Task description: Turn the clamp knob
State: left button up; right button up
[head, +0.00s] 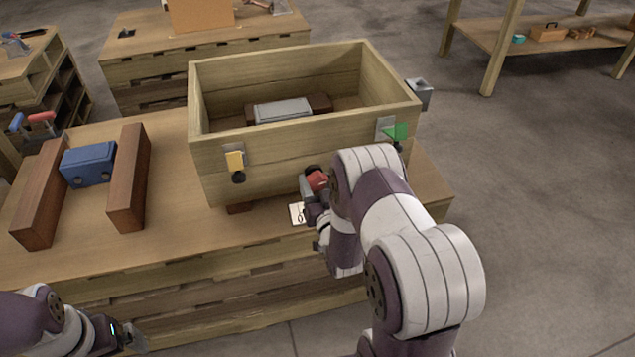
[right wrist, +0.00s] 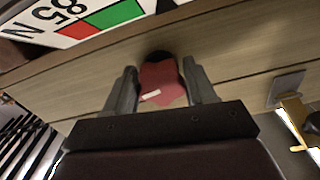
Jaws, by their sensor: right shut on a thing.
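The clamp knob (head: 317,179) is red and sits low at the front of a large wooden box (head: 285,150). In the right wrist view the knob (right wrist: 160,82) is a lobed red piece with a pale mark, between the two fingers. My right gripper (head: 313,190) is shut on it; in the right wrist view the gripper (right wrist: 161,80) has a finger on each side of the knob. My left gripper (head: 128,338) is at the lower left of the head view, far from the knob; its jaw gap is not clear.
The box front bears a yellow latch (head: 235,160) and a green latch (head: 397,132). A white card (head: 297,213) lies by the knob; a scale marked 85 N (right wrist: 95,18) shows close up. A blue block (head: 88,165) sits between two brown blocks at left.

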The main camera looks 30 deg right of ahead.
pick_arm(q)
jog(key=shift+r+p, duration=0.3)
jog(key=shift+r, duration=0.05)
pick_arm(e)
jog(key=shift+a+m, duration=0.1)
jog(key=shift+m, duration=1.9)
jog(key=o, duration=0.9)
jog(key=shift+o, duration=0.2)
pick_arm(q)
jog(key=shift+s, duration=0.1)
pick_arm(e)
jog(key=shift+f, duration=0.1)
